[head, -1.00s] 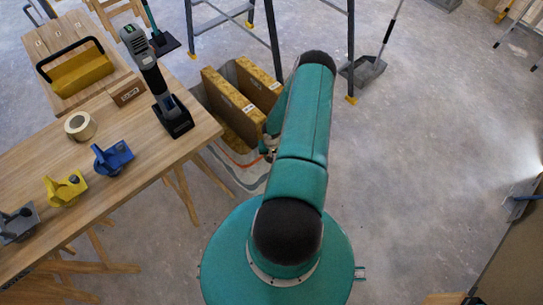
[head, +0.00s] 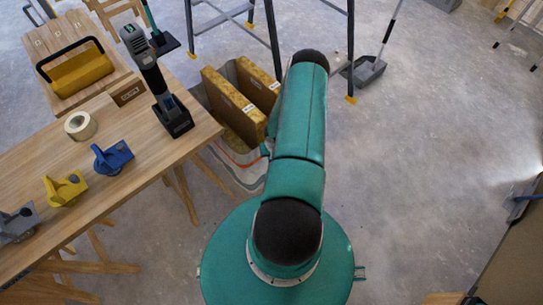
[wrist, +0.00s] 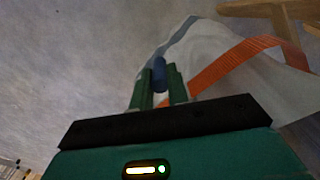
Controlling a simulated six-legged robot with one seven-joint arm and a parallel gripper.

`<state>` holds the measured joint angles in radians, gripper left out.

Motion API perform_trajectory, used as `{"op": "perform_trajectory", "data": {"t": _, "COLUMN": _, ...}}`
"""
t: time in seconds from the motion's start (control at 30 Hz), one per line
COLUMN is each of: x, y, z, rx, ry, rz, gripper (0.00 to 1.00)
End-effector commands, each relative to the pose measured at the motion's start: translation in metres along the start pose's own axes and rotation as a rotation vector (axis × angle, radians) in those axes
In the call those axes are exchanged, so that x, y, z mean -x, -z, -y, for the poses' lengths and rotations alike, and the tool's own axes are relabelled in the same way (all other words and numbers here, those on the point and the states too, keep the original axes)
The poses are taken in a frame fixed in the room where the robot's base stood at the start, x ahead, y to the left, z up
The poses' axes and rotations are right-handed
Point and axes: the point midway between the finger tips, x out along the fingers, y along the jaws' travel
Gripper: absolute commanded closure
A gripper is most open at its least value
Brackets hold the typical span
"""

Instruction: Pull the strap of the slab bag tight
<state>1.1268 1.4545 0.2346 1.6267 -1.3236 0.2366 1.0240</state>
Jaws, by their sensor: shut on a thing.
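The slab bag (head: 238,176) stands on the floor beside the workbench, pale grey-white with an orange line along its side. Two yellow-brown slabs (head: 234,108) stand upright in it. My arm hides its right part and my gripper in the head view. In the wrist view my gripper (wrist: 160,82) has its green fingers closed on a small blue piece (wrist: 160,70). An orange strap (wrist: 235,57) runs from near the fingers up to the right across the pale bag cloth (wrist: 212,42). How the blue piece joins the strap is not clear.
The wooden workbench (head: 60,160) at left carries a tool, a tape roll and blue, yellow and grey clamps. A stepladder (head: 273,40) stands behind the bag. A dustpan (head: 365,70) lies right of it.

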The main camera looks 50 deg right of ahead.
Motion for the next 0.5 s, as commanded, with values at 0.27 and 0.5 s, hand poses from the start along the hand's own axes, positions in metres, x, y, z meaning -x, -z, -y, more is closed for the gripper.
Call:
{"op": "perform_trajectory", "data": {"t": 0.27, "x": -0.003, "y": -0.045, "z": -0.024, "rx": 0.004, "ry": -0.006, "rz": 0.020, "gripper": 1.00}}
{"op": "perform_trajectory", "data": {"t": 0.5, "x": -0.002, "y": -0.081, "z": -0.050, "rx": -0.006, "ry": -0.005, "rz": 0.022, "gripper": 1.00}}
